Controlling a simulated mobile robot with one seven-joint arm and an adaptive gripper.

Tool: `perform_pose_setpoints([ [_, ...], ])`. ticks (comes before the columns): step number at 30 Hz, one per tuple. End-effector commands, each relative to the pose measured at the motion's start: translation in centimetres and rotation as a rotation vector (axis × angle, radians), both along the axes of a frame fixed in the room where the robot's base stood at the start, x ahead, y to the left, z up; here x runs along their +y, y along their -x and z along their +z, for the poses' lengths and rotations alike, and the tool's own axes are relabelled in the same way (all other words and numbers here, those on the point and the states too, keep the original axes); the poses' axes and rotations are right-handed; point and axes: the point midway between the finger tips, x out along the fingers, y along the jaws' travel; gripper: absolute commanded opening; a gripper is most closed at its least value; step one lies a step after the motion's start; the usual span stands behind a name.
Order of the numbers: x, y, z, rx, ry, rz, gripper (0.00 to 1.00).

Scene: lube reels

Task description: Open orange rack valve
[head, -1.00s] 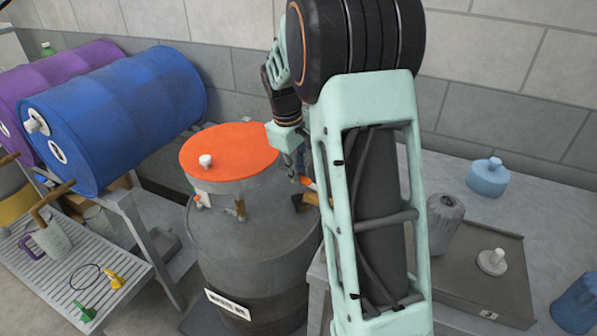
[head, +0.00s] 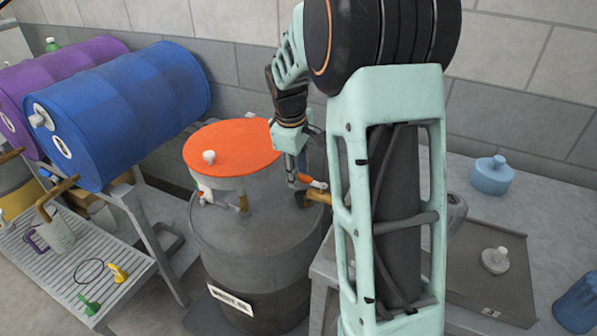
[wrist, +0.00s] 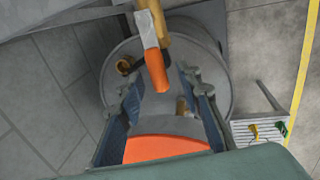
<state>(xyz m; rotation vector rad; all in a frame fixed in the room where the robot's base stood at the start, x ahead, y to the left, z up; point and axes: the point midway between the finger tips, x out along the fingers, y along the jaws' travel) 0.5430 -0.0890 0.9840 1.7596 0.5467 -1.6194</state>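The orange valve handle (head: 313,181) sits on a brass tap (head: 318,196) at the rack's left edge, partly hidden behind my arm in the head view. In the wrist view the orange handle (wrist: 151,70) points down the picture from the brass pipe. My gripper (head: 293,180) is beside the handle, on its left. The wrist view shows my gripper (wrist: 160,84) open, its fingers on either side of the handle's free end with gaps visible. I cannot tell whether either finger touches it.
A grey drum (head: 270,255) stands below, carrying an orange-topped container (head: 245,146). Blue (head: 135,110) and purple (head: 75,62) barrels lie on a rack at left. A grey tray (head: 467,281) and blue jug (head: 490,178) occupy the right bench.

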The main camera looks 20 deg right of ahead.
Motion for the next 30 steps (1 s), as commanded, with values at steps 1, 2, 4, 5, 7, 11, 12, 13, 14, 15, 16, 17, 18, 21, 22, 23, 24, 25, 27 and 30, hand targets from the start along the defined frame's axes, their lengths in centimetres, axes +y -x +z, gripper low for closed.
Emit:
perform_pose_setpoints([
  [1,0.0,0.0,0.0,0.0,0.0,-0.001,0.32],
  [2,0.0,0.0,0.0,0.0,0.0,-0.001,0.32],
  [4,0.0,0.0,0.0,0.0,0.0,-0.001,0.32],
  [5,0.0,0.0,0.1,0.0,0.0,-0.001,0.32],
  [7,0.0,0.0,0.5,-0.002,0.0,-0.002,0.32],
  [11,0.3,0.2,2.4,-0.004,0.0,-0.001,0.32],
  [12,0.4,0.3,3.2,-0.005,0.0,-0.001,0.32],
  [13,0.5,0.4,3.8,-0.007,0.0,-0.001,0.32],
  [14,0.6,0.5,4.5,-0.007,0.0,-0.001,0.32],
  [15,0.7,0.6,5.4,-0.007,0.0,-0.001,0.32],
  [16,0.8,0.7,6.0,-0.006,0.001,-0.001,0.32],
  [17,0.9,0.8,6.6,-0.007,0.0,-0.001,0.32],
  [18,1.0,1.0,7.5,-0.005,0.001,0.0,0.32],
  [21,1.3,1.2,9.3,-0.005,0.001,0.0,0.32],
  [22,1.3,1.3,9.7,-0.004,0.001,0.0,0.32],
  [23,1.4,1.4,10.1,-0.004,0.001,0.0,0.32],
  [24,1.5,1.4,10.6,-0.003,0.0,0.0,0.32],
  [25,1.5,1.5,10.9,-0.003,0.0,0.0,0.32],
  [27,1.6,1.6,11.4,-0.001,0.0,0.0,0.32],
  [30,1.7,1.7,11.7,0.001,-0.001,0.0,0.32],
])
